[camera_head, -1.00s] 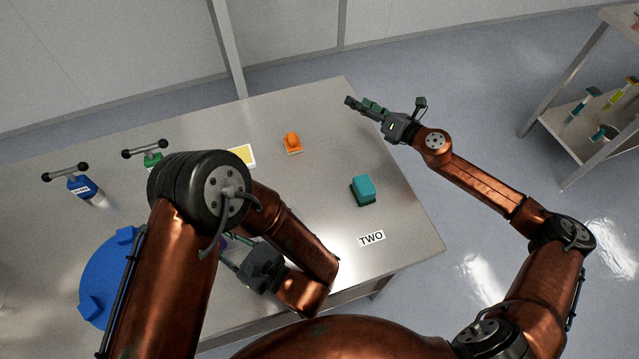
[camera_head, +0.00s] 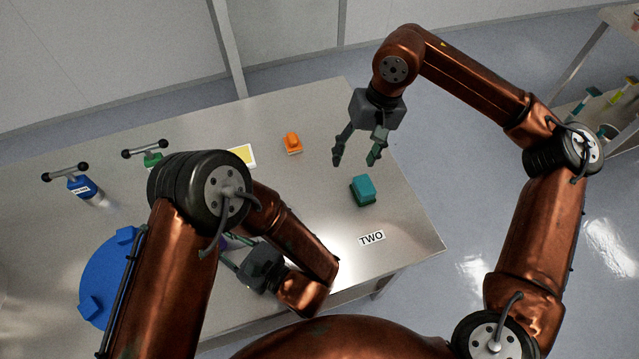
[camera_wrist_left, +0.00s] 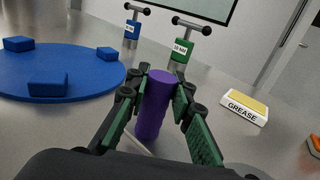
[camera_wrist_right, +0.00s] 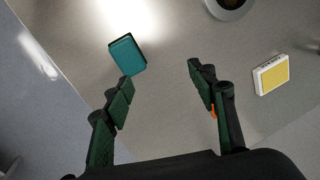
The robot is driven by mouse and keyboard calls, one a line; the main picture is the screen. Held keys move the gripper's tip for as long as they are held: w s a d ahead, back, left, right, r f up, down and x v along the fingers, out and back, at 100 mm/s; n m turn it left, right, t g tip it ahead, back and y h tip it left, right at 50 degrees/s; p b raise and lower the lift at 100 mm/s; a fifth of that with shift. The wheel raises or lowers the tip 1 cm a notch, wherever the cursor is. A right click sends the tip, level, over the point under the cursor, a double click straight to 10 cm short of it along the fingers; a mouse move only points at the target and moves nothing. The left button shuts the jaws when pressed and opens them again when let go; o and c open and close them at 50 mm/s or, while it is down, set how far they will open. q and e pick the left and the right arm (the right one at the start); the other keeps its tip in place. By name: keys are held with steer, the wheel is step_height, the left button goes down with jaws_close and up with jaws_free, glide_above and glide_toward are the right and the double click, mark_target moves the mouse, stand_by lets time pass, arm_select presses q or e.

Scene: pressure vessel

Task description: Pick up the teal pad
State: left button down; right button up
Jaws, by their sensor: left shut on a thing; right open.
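The teal pad (camera_head: 364,187) sits on a darker base on the metal table, right of centre in the head view. It also shows in the right wrist view (camera_wrist_right: 127,53), beyond the left fingertip. My right gripper (camera_head: 357,160) is open and empty, above the table and a little behind the pad, fingers pointing down; it also shows in the right wrist view (camera_wrist_right: 160,72). My left gripper (camera_wrist_left: 159,80) is shut on a purple cylinder (camera_wrist_left: 155,105) that stands upright. In the head view my left arm hides most of that cylinder.
An orange piece (camera_head: 292,142) and a yellow-topped grease box (camera_head: 243,155) lie left of the right gripper. A TWO label (camera_head: 372,238) is in front of the pad. A blue disc (camera_head: 105,275) and blue (camera_head: 83,187) and green (camera_head: 153,159) T-handled tools are at left.

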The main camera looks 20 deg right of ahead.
steer(key=s+d+r+n+h, duration=0.1)
steer(key=d+r+n+h, duration=0.1)
steer(key=d, duration=0.1)
glide_above(365, 184)
steer(key=f, duration=0.6)
steer(key=shift+w+d, duration=0.15)
steer(key=shift+d, duration=0.15)
steer(key=shift+s+a+f, duration=0.1)
steer(key=shift+a+f, duration=0.1)
steer(key=shift+f, duration=1.3)
steer(key=shift+s+a+f, duration=0.1)
steer(key=shift+a+f, duration=0.05)
steer(key=shift+f, duration=1.3)
steer(key=shift+c, duration=0.4)
steer(key=c, duration=1.2)
steer(key=shift+o, duration=0.2)
